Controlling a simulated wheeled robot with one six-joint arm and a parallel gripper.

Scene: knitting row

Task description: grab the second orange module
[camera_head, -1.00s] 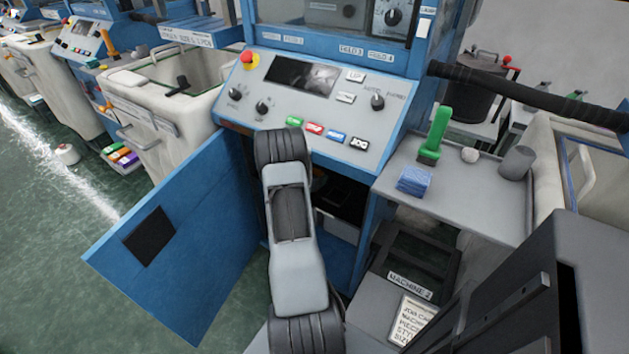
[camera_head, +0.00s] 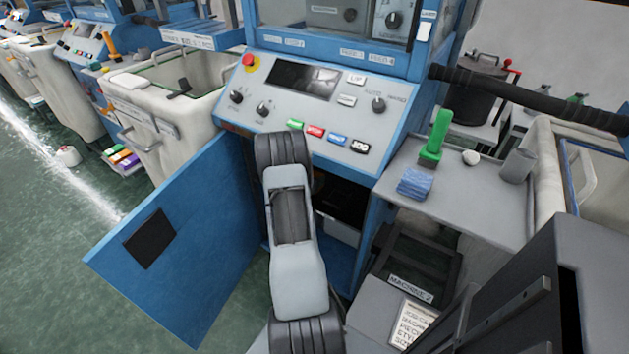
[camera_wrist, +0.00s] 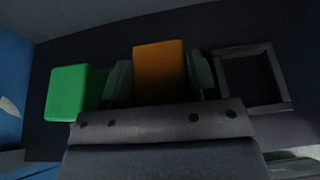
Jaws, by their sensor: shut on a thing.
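In the wrist view an orange module (camera_wrist: 160,72) sits between the two fingers of my gripper (camera_wrist: 160,85), which is shut on it. A green module (camera_wrist: 68,92) stands just left of the gripper, and an empty dark square slot with a grey frame (camera_wrist: 248,80) lies to its right. In the head view my arm reaches into the open lower cabinet (camera_head: 340,215) of the blue machine. The gripper and the orange module are hidden there behind the arm.
The blue cabinet door (camera_head: 175,240) stands open on the left. Above is the control panel (camera_head: 315,100). On the right a grey shelf (camera_head: 465,195) holds a green tool (camera_head: 435,138) and a blue block (camera_head: 414,183). A black bar (camera_head: 530,98) crosses the upper right.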

